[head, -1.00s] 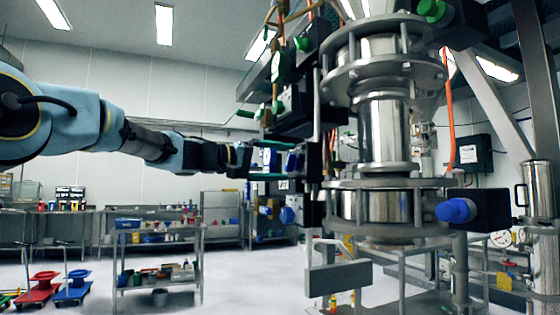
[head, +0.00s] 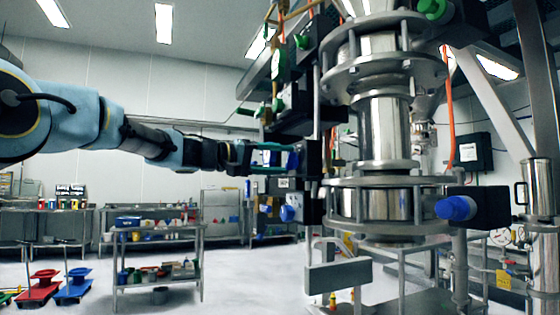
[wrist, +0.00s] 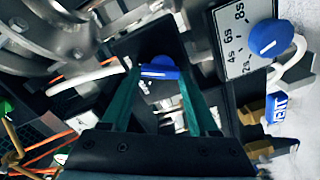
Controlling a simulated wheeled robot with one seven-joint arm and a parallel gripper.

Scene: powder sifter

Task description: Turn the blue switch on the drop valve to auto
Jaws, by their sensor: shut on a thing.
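The blue switch (wrist: 160,68) sits on a dark housing and shows between my fingertips in the wrist view. In the head view the blue switch (head: 294,160) is at the end of my fingers, on a black box left of the steel column. My gripper (wrist: 160,72) has two teal fingers, shut on the switch from both sides. My gripper (head: 283,158) reaches in from the left in the head view. The fingers hide part of the switch, and I cannot read its setting or any auto mark.
A second blue knob (wrist: 268,38) sits on a dial plate with seconds marks, close to the right of my gripper. Another blue knob (head: 456,209) is on a black box at the right. The steel column (head: 385,130) stands just right of the switch. A shelf cart (head: 158,260) stands behind.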

